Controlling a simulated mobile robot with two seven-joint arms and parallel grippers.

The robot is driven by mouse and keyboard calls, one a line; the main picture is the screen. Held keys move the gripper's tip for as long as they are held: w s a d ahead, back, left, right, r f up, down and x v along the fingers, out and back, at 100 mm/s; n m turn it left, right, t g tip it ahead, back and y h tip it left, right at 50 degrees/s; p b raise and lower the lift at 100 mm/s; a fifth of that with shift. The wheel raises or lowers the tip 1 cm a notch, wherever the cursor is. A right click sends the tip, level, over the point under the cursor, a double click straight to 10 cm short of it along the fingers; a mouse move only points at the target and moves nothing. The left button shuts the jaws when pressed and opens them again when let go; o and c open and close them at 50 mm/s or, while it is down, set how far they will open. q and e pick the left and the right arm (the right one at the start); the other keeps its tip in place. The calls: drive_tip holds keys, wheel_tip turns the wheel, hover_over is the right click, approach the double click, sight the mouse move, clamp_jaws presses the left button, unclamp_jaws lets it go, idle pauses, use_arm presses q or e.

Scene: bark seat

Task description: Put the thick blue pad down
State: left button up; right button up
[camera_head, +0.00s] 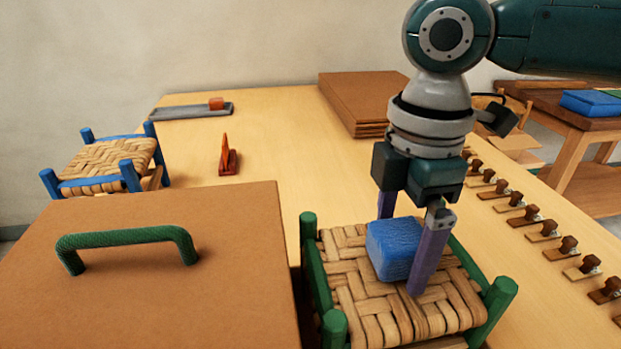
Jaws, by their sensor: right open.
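The thick blue pad (393,249) is a small block on the woven bark seat (352,300) of the green-framed stool (308,262). It appears to rest on the weave, right of the seat's middle. My right gripper (405,252) reaches down from above with its purple fingers open, one on either side of the pad. The near finger covers the pad's right edge, and the far fingertip is hidden behind the pad. Whether either finger touches it, I cannot tell. My left gripper is not in view.
A brown box lid with a green handle (128,237) stands left of the stool. A blue-framed stool (104,165), an orange wedge (227,160) and stacked brown boards (362,100) lie farther back. Several small clips (541,229) line the right edge. Another blue pad (591,103) lies on a side table.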

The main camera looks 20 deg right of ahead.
sight(403, 233)
wheel_tip(403, 233, up, 12)
drive_tip(key=shift+r, duration=0.15)
idle(0.4)
idle(0.4)
